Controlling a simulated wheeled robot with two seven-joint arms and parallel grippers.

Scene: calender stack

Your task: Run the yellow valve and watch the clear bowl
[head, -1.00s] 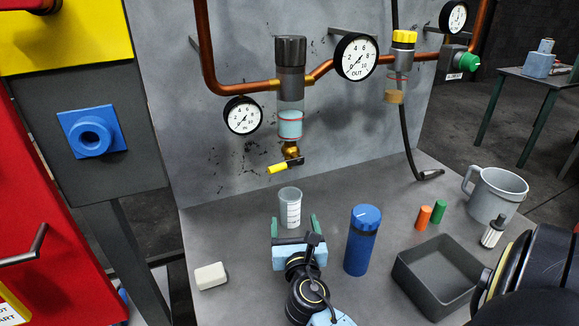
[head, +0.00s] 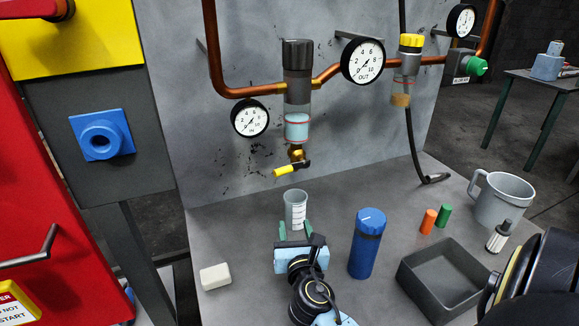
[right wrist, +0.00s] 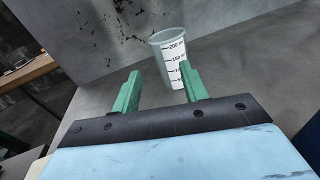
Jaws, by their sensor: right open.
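The yellow valve handle (head: 285,171) sits on a brass drain fitting under the clear bowl (head: 298,130) on the grey panel. A clear measuring cup (head: 295,208) stands upright on the bench below the valve, and also shows in the right wrist view (right wrist: 168,62). My right gripper (head: 296,229) is open, its green fingers just in front of the cup. In the right wrist view (right wrist: 160,85) its right finger overlaps the cup's lower part; I cannot tell if they touch. My left gripper is out of view.
A blue canister (head: 366,245) stands right of my right gripper, with a grey tray (head: 425,290) beyond. A white block (head: 215,277) lies to the left. A mug (head: 503,203), orange plug (head: 428,221) and green plug (head: 443,216) sit at the right. Gauges and copper pipe line the panel.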

